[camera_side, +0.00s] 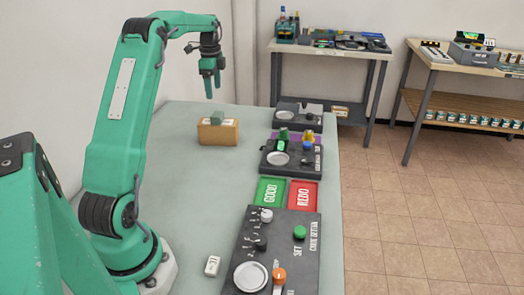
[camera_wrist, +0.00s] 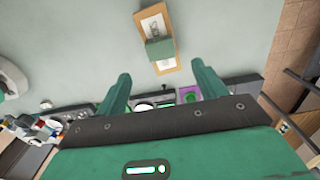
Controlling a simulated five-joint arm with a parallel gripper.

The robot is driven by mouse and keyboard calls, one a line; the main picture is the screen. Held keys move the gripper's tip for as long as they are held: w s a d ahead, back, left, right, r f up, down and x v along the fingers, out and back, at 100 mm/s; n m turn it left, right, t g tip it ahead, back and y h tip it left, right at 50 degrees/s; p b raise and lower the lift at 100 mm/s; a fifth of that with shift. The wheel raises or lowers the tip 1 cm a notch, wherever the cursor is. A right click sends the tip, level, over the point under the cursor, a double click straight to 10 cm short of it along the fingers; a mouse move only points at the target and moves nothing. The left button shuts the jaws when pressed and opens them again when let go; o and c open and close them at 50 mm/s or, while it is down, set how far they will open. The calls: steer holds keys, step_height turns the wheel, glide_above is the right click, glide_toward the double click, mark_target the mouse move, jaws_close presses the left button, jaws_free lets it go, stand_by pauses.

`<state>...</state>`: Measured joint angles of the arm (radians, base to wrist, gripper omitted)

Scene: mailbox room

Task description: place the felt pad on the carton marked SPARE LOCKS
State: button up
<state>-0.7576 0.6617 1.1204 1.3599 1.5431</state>
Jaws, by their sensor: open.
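A small tan carton (camera_side: 230,135) stands on the grey-green table toward its far left part; in the wrist view it shows from above (camera_wrist: 171,65). A white label lies on its top, with lettering too small to read for sure. A grey-green block that looks like the felt pad (camera_side: 217,117) rests on the carton's top, across the label; it also shows in the wrist view (camera_wrist: 160,48). My gripper (camera_side: 212,92) is raised above the table near the carton, fingers pointing down. Its fingers are apart and empty in the wrist view (camera_wrist: 161,86).
Along the table's right side lie a green GOOD tray (camera_side: 270,191), a red REDO tray (camera_side: 303,195) and dark panels with knobs and dishes (camera_side: 278,250). A small white marked block (camera_side: 212,266) sits near my base. The table's middle is clear.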

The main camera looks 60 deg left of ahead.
steer(key=shift+r, duration=0.9)
steer(key=s+d+r+n+t, duration=0.1)
steer(key=d+r, duration=0.2)
steer(key=d, duration=0.5)
steer(key=s+d+r+n+t+y, duration=0.1)
steer(key=d+r+n, duration=0.15)
steer(key=d, duration=0.45)
steer(key=s+d+r+n, duration=0.1)
steer(key=d+r, duration=0.3)
steer(key=d, duration=0.4)
steer(key=s+d+f+n+t, duration=0.1)
steer(key=s+d+f+n, duration=0.1)
steer(key=s+d, duration=0.6)
steer(key=s+d+f+n+t+h, duration=0.1)
steer(key=s+d+f, duration=0.3)
steer(key=s+d, duration=0.4)
steer(key=shift+n+t, duration=0.75)
steer(key=shift+t, duration=0.05)
